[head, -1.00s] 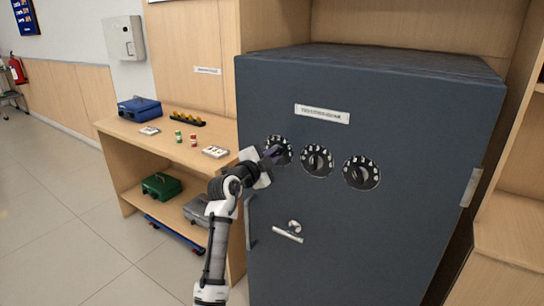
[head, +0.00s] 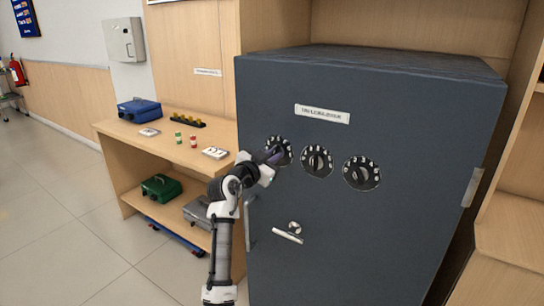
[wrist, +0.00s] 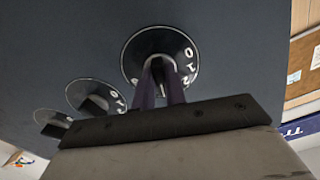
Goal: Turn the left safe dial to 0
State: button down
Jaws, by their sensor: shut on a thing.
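The left safe dial (head: 281,147) is a round black disc with white numerals on the dark grey safe door. In the wrist view the same left dial (wrist: 188,62) shows its numerals, with a 0 and a 1 readable along its right side. My gripper (head: 272,156) reaches it from the lower left. In the wrist view my gripper (wrist: 160,78) has its two purple fingers shut on the dial's knob, which they largely hide. The middle dial (head: 317,161) and the right dial (head: 361,173) sit to the right, untouched.
The safe (head: 390,110) carries a label plate above the dials and a silver handle (head: 288,235) below. A wooden shelf unit (head: 115,135) stands to the left, with a blue box (head: 139,110) and small items on top. Open floor lies at the far left.

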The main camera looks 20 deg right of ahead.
jog(key=n+p, duration=0.5)
jog(key=n, duration=0.6)
jog(key=shift+r, duration=0.1)
jog(key=n+p, duration=0.3)
jog(key=n, duration=0.2)
jog(key=shift+p, duration=0.35)
jog(key=n+p, duration=0.3)
jog(key=n, duration=0.2)
jog(key=shift+n+p, duration=0.35)
jog(key=shift+n, duration=0.05)
jog(key=c, duration=1.4)
grip_release()
jog(key=shift+c, duration=0.2)
